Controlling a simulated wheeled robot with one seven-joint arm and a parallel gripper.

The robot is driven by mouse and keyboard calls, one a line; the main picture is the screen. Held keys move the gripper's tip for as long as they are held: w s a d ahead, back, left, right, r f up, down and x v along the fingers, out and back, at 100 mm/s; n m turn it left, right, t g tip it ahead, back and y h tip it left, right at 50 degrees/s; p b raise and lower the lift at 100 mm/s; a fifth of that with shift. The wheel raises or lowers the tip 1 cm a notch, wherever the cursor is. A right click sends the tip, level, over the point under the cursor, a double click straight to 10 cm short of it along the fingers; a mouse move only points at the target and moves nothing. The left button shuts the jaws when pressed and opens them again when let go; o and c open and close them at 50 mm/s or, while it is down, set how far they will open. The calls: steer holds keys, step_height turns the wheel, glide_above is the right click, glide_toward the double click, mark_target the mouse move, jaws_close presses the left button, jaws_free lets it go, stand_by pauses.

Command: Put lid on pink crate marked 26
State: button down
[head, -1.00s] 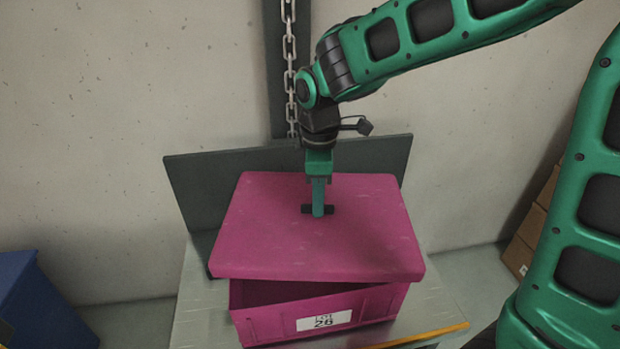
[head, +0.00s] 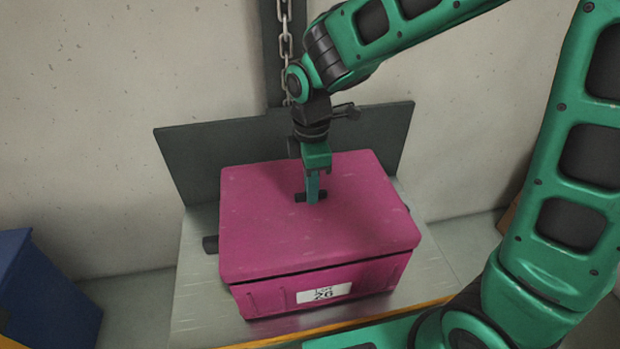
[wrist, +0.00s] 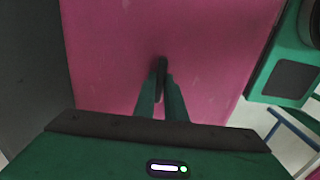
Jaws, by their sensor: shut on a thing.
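The pink lid (head: 262,221) lies over the top of the pink crate (head: 268,299), whose white label reads 26. A thin dark gap shows between the lid's front edge and the crate's front wall. My gripper (head: 312,198) is shut on the dark handle at the middle of the lid. In the wrist view, the fingers of my gripper (wrist: 161,98) close on the handle, with the pink lid (wrist: 205,45) filling the view below. Whether the lid's back edge sits on the rim is hidden.
The crate stands on a grey metal table (head: 198,305) with a yellow front edge. A dark upright panel (head: 195,160) stands close behind. A chain (head: 285,42) hangs at the back. A blue bin (head: 45,290) is at the lower left.

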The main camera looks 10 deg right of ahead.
steer(key=shift+f, duration=2)
steer(key=shift+s+f, duration=0.1)
steer(key=shift+f, duration=0.3)
stand_by(0.4)
steer(key=c, duration=1.3)
jaws_free()
steer(key=shift+c, duration=0.2)
steer(key=shift+r, duration=3.5)
